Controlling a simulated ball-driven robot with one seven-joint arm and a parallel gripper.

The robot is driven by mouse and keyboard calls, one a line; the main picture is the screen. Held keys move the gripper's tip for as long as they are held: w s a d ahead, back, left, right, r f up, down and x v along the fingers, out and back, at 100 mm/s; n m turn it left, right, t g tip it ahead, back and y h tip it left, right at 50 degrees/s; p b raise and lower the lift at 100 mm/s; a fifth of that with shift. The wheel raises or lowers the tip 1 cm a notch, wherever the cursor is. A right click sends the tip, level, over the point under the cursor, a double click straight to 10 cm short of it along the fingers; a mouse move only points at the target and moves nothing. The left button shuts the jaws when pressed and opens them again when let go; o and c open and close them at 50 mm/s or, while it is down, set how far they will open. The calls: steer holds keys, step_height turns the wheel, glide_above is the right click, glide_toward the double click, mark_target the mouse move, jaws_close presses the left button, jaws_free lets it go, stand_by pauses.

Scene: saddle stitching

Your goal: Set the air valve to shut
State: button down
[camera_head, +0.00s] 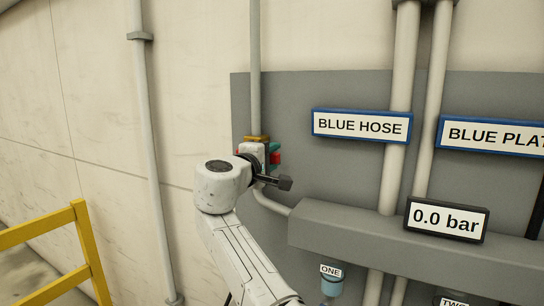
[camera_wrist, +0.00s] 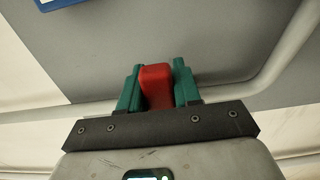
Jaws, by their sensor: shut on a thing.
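The red valve handle (camera_wrist: 156,87) sits between the two green fingers of my gripper (camera_wrist: 157,80) in the wrist view, and the gripper is shut on it. In the head view, a bit of the red handle (camera_head: 276,158) shows beside my gripper (camera_head: 268,162). A yellow-brass part (camera_head: 257,139) of the valve shows just above, on the grey vertical pipe (camera_head: 255,70). My wrist hides most of the valve, so I cannot tell the handle's exact angle or any markings.
A grey wall panel (camera_head: 330,90) carries signs reading BLUE HOSE (camera_head: 358,126) and BLUE PLAT (camera_head: 495,137). Below is a blue fitting labelled ONE (camera_head: 331,271). A yellow railing (camera_head: 82,245) stands at lower left.

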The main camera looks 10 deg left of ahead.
steer(key=c, duration=0.9)
jaws_free()
steer(key=shift+a, duration=0.1)
steer(key=shift+s, duration=0.1)
steer(key=b+v, duration=0.3)
steer(key=v, duration=0.7)
steer(key=shift+s+a+r+b, duration=0.15)
steer(key=shift+s+b, duration=0.1)
steer(key=shift+b, duration=0.15)
